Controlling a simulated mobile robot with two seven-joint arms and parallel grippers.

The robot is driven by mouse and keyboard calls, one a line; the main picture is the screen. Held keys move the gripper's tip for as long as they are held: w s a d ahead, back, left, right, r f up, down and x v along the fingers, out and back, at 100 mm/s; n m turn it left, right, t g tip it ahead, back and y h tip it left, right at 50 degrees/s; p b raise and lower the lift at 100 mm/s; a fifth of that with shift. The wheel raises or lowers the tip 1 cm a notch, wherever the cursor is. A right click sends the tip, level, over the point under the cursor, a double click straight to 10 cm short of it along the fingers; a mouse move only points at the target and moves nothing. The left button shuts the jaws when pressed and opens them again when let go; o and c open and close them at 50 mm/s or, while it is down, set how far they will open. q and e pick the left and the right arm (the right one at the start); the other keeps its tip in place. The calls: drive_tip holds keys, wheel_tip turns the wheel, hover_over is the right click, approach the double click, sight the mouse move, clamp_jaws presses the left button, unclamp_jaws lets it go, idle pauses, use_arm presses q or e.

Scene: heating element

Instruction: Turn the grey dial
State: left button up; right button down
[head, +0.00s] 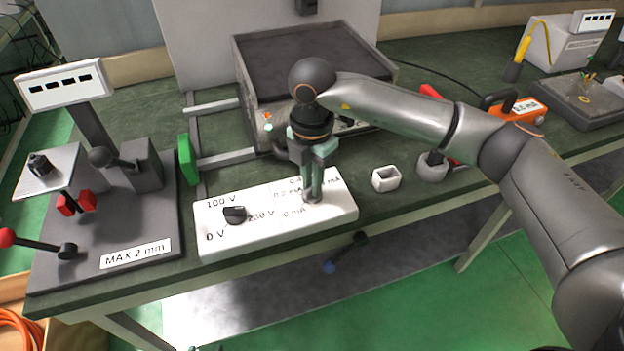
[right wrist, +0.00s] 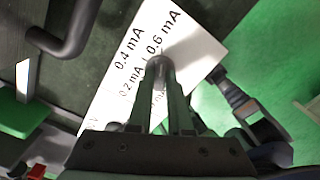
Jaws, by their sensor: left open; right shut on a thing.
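The white control panel (head: 270,230) lies along the front of the table and carries two dials. My right gripper (head: 312,196) points down onto its right part, among the mA labels, and is shut on the grey dial. In the right wrist view the fingertips meet at the grey dial (right wrist: 160,66), which is mostly hidden between them. The labels 0.2 mA, 0.4 mA and 0.6 mA show around it; the dial's pointing direction cannot be told. The black dial (head: 235,214) sits apart on the left part, among the V labels. My left gripper is not in view.
A device with levers and a "MAX 2 mm" label (head: 135,253) stands left of the panel. A grey box (head: 260,90) stands behind it. A blue-tipped lever (head: 330,266) shows below the table's front edge.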

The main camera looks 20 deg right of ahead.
drive_tip(key=shift+w+r, duration=0.1)
drive_tip(key=c, duration=0.8)
unclamp_jaws()
drive_tip(key=shift+c, duration=0.2)
wheel_tip(320, 180, up, 12)
drive_tip(key=shift+r, duration=0.2)
drive_tip(key=shift+s, duration=0.2)
